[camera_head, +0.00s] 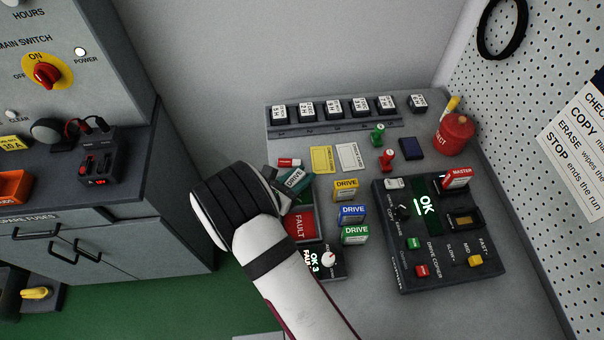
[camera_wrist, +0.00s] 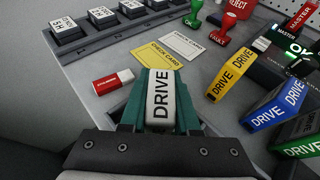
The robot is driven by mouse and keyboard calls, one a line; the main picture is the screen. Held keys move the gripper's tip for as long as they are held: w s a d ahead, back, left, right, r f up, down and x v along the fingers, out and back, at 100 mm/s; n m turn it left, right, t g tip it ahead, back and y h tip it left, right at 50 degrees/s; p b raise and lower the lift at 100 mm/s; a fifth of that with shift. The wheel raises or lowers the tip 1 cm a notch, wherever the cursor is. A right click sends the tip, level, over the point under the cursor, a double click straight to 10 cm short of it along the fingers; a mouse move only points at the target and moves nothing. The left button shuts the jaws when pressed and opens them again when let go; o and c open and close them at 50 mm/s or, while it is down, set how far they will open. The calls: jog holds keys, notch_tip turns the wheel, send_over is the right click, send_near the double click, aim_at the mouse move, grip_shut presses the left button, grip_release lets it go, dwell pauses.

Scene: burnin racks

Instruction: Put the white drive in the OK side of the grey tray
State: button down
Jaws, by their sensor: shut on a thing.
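The white drive (camera_wrist: 161,98) stands between the teal fingers of my gripper (camera_wrist: 158,102) in the wrist view, its DRIVE label facing the camera. My gripper is shut on it. In the head view my gripper (camera_head: 291,182) is at the back left of the bench, by the far end of the grey tray (camera_head: 319,222). The tray's red FAULT side (camera_head: 299,226) shows beside my arm. The gap under the drive is hidden.
Yellow (camera_head: 345,190), blue (camera_head: 351,214) and green (camera_head: 355,235) drives stand right of the tray. The drive copier (camera_head: 440,270) lies farther right, its screen reading OK. A red-and-white block (camera_head: 289,162), check cards (camera_head: 348,157) and a slotted rack (camera_head: 335,128) lie behind.

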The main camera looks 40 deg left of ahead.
jog(key=c, duration=0.6)
grip_release()
jog(key=shift+c, duration=0.2)
